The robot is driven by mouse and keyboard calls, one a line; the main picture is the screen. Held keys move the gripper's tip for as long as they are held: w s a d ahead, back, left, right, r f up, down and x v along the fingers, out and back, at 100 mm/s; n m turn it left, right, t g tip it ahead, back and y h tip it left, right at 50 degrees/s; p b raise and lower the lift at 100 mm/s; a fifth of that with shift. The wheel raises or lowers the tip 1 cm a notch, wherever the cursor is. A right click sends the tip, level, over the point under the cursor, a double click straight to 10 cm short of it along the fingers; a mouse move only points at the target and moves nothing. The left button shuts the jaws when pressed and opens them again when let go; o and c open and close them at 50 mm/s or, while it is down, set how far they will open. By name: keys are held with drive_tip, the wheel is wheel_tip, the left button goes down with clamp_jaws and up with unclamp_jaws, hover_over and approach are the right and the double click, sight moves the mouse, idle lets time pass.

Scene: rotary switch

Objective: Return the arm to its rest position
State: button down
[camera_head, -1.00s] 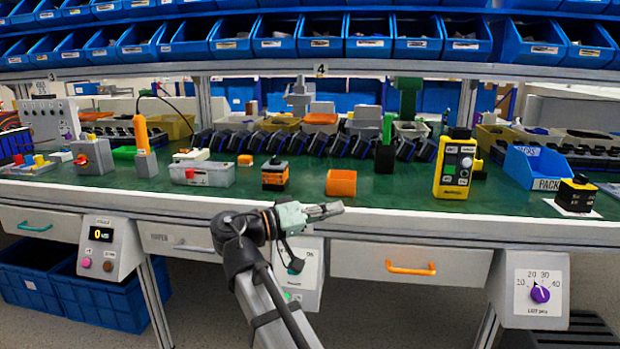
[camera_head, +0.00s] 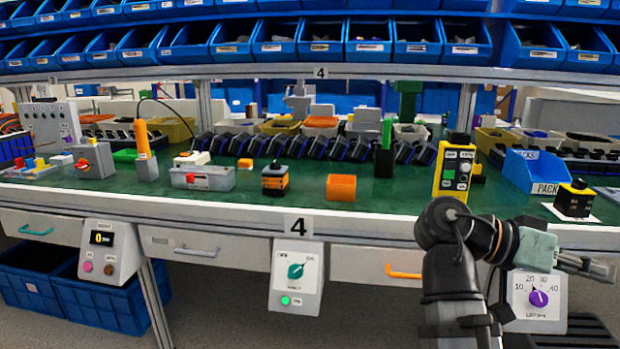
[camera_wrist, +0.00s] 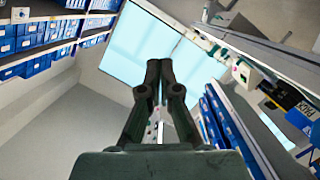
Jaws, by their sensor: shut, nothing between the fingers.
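My gripper (camera_head: 588,267) is at the lower right in the head view, in front of the bench's front edge. It points right, just above and partly over the panel with the purple rotary knob (camera_head: 539,298). Its fingers are shut with nothing between them; they also show together in the wrist view (camera_wrist: 159,82). A second panel, with a teal rotary switch (camera_head: 296,271) and a lit green button (camera_head: 285,300), hangs under the bench near the middle, clear of my arm. Part of the orange drawer handle (camera_head: 402,272) is hidden behind my arm.
The green bench top (camera_head: 330,200) holds an orange box (camera_head: 341,187), a yellow button box (camera_head: 454,170) and a blue PACK bin (camera_head: 537,170). Blue crates (camera_head: 100,300) stand on the floor at left. Floor space in front of the bench's middle is clear.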

drive_tip(key=s+d+r+m+g+y, duration=0.2)
drive_tip(key=s+d+m+g, duration=0.3)
drive_tip(key=s, duration=0.8)
drive_tip(key=w+d+f+n+t+p, duration=0.25)
drive_tip(key=w+f+n+p, duration=0.35)
drive_tip(key=w, duration=0.4)
drive_tip(key=w+d+f+n+t+p, duration=0.1)
drive_tip(key=w+f+n+t+p, duration=0.4)
drive_tip(key=w, duration=0.5)
drive_tip(key=w+a+f+n+y+p, duration=0.25)
drive_tip(key=a+f+p, duration=0.3)
drive_tip(key=f, duration=0.45)
drive_tip(key=w+a+f+n+y+p, duration=0.2)
drive_tip(key=a+f+n+y+p, duration=0.15)
drive_tip(key=f+p, duration=0.4)
drive_tip(key=s+a+f+n+g+y+p, duration=0.25)
drive_tip(key=s+a+f+y+p, duration=0.25)
drive_tip(key=s+a+f+p, duration=0.75)
drive_tip(key=s+a+f+g+y+p, duration=0.1)
drive_tip(key=s+a+f+y+p, duration=0.1)
drive_tip(key=s+a+f, duration=0.4)
drive_tip(key=s+a, duration=0.3)
drive_tip(key=s, duration=0.3)
drive_tip(key=shift+s+g, duration=0.3)
